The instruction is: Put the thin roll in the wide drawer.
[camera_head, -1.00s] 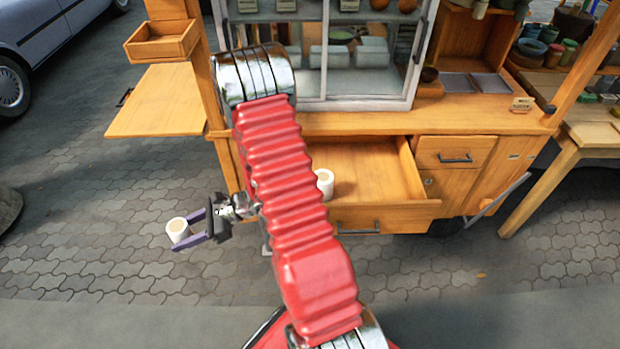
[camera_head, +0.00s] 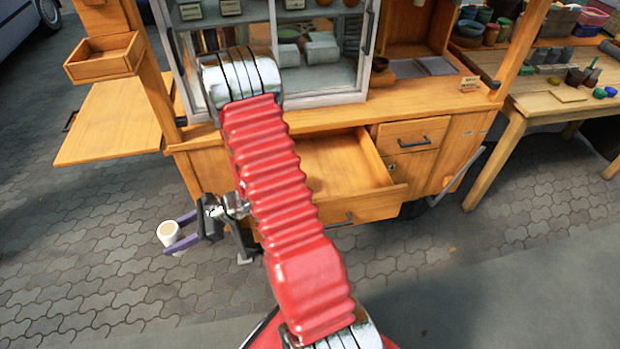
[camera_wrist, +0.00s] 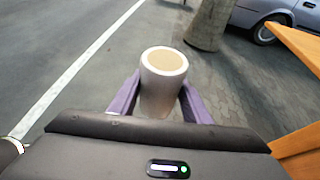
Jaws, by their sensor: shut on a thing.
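A white roll (camera_head: 167,232) with a tan top is held upright between the purple fingers of my gripper (camera_head: 179,234), clear of the cart on its left side. In the wrist view the roll (camera_wrist: 163,82) stands between both fingers. I cannot tell from its width alone whether it is the thin one. The wide drawer (camera_head: 365,206) stands open at the front of the wooden cart, to the right of my gripper. My red arm hides the left part of its inside. The visible right part is bare.
A smaller closed drawer (camera_head: 410,137) is at the right of the wide one. A fold-out side shelf (camera_head: 115,130) and a small open tray (camera_head: 103,58) stick out at the cart's left. A wooden table (camera_head: 560,100) with pots stands at right. The paving around my gripper is clear.

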